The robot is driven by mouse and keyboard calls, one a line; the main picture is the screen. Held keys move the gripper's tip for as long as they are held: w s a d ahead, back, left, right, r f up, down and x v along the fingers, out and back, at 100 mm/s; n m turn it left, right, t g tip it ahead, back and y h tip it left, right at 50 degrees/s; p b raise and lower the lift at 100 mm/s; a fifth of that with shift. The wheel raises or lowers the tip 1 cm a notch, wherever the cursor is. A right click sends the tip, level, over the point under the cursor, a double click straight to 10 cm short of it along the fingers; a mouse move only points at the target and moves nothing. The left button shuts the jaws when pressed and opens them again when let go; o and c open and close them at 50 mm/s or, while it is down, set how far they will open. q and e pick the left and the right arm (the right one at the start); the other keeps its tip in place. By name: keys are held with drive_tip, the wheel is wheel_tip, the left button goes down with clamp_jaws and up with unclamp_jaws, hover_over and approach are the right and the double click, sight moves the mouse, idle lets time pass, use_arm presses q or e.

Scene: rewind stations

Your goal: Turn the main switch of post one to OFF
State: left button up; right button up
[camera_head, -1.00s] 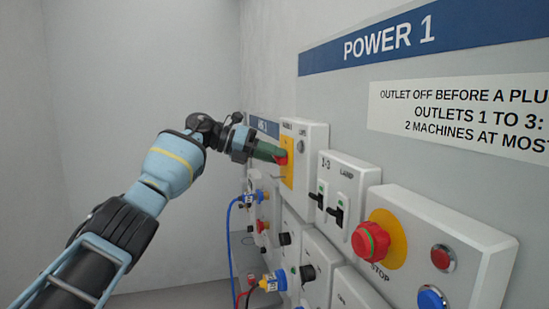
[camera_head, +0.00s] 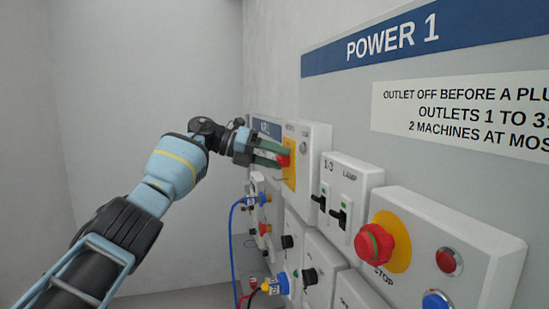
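The main switch is a red handle (camera_head: 284,160) on a yellow plate (camera_head: 290,177), on a white box (camera_head: 316,160) at the far left of the POWER 1 panel (camera_head: 460,95). My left gripper (camera_head: 277,157) is at the handle, with its green fingers spread apart and a gap showing between them. The fingertips reach the red handle, one above and one below it. I cannot tell whether they touch it. The fingers hide part of the handle, so its exact setting is not clear. My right gripper is not in view.
Right of the main switch are two black toggles (camera_head: 338,216) under a lamp label, a red stop knob (camera_head: 373,244), a red button (camera_head: 448,261) and a blue button (camera_head: 437,301). Below hang blue plugs (camera_head: 275,284) with a blue cable (camera_head: 231,240). The left side is bare wall.

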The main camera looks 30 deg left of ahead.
use_arm(q)
drive_tip(key=b+v, duration=0.1)
drive_tip(key=v, duration=0.6)
drive_tip(key=shift+s+a, duration=0.2)
drive_tip(key=shift+a, duration=0.15)
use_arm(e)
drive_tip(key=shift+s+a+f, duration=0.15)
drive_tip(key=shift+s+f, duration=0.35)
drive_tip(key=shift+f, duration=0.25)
use_arm(q)
drive_tip(key=shift+r, duration=0.15)
